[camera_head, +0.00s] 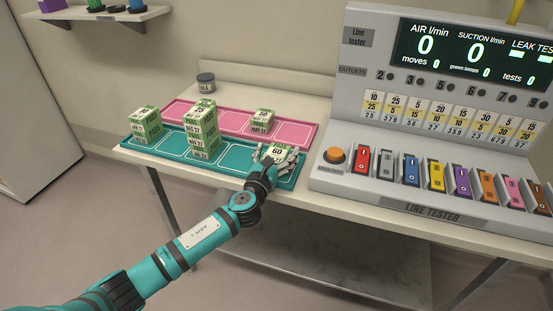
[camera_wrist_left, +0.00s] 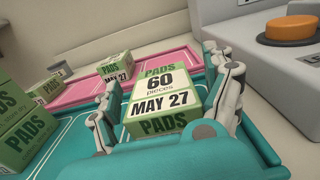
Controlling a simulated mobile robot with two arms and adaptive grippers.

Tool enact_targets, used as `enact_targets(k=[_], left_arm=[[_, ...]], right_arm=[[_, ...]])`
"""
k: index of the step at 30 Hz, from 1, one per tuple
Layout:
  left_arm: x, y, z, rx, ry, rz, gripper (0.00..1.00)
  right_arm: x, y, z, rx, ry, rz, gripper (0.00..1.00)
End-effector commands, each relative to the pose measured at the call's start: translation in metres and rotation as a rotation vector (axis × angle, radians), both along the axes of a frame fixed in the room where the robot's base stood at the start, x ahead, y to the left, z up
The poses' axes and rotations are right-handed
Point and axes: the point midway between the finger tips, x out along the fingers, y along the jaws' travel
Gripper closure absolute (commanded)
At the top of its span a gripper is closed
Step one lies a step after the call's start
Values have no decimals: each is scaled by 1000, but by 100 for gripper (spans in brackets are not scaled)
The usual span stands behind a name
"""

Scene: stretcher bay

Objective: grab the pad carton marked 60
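The pad carton marked 60 (camera_wrist_left: 162,92) is a green and white box with "MAY 27" on it. In the head view the carton (camera_head: 278,150) stands on the right end of the teal mat (camera_head: 160,150). My left gripper (camera_head: 273,158) is open with its fingers on either side of this carton. In the left wrist view the gripper (camera_wrist_left: 167,82) shows a narrow gap beside the carton on the left and right, so it does not look clamped. The carton's lower part is hidden by the gripper. My right gripper is not in view.
A tall stack of pad cartons (camera_head: 201,130) and a shorter stack (camera_head: 146,124) stand left on the teal mat. Another carton (camera_head: 263,121) stands on the pink mat (camera_head: 293,132) behind. A dark jar (camera_head: 206,83) stands farther back. The line tester (camera_head: 420,208) is close on the right.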

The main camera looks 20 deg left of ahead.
Motion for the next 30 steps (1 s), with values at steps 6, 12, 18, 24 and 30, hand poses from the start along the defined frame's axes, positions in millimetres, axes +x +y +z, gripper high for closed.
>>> enact_targets(k=[6,12,18,24,30], left_arm=[[0,0,0,0,0,0,45],[0,0,0,0,1,0,72],[0,0,1,0,-1,0,82],[0,0,2,0,-1,0,82],[0,0,17,1,-4,-1,82]], right_arm=[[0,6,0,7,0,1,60],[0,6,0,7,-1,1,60],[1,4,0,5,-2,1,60],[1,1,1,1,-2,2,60],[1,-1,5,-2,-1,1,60]])
